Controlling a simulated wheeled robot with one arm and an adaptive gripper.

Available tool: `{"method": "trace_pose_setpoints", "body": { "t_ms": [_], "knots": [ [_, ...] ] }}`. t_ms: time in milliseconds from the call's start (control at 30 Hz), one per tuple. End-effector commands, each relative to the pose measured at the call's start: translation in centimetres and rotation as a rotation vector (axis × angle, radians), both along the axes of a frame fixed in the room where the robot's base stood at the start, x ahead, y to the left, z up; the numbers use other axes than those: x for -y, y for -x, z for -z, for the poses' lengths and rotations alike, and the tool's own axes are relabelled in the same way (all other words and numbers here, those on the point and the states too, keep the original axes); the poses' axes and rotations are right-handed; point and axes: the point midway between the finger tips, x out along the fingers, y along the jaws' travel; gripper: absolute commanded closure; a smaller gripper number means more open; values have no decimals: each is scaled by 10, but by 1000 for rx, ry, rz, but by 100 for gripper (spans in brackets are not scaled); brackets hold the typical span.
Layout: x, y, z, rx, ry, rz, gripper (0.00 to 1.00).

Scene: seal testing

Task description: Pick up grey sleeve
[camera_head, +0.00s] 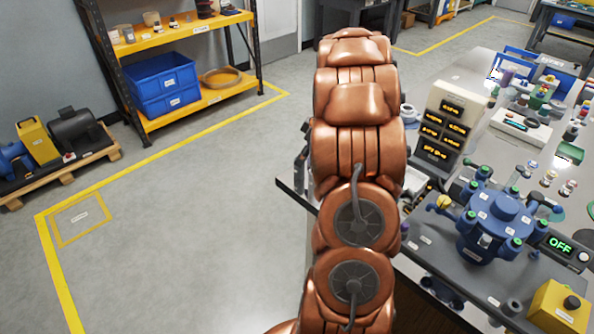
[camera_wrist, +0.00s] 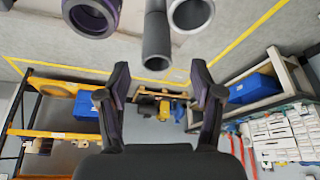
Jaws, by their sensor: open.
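My gripper (camera_wrist: 160,82) is open in the wrist view, with its two dark fingers apart and nothing held between them. Beyond the fingertips, at the top edge, are a grey hollow ring-like piece (camera_wrist: 207,16), a slim dark grey tube (camera_wrist: 156,48) and a dark purple hollow piece (camera_wrist: 92,25). All three are cut off by the frame's top edge and stand apart from the fingers. I cannot tell for certain which grey piece is the grey sleeve. In the head view my copper arm hides most of the gripper's area, and I cannot make out the sleeve there.
The crowded workbench (camera_head: 425,245) lies right of my arm. It carries a blue vessel (camera_head: 490,225), a display stack (camera_head: 443,125) and a yellow button box (camera_head: 558,305). An orange shelf (camera_head: 185,32) with blue bins (camera_head: 162,82) stands at the back left.

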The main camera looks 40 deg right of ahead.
Motion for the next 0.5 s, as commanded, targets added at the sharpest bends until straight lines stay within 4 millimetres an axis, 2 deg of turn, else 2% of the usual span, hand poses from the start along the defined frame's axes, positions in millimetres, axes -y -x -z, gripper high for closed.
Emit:
{"method": "trace_pose_setpoints", "body": {
  "t_ms": [500],
  "knots": [
    [-4, -19, 41, -4, -3, -1, 34]
  ]
}}
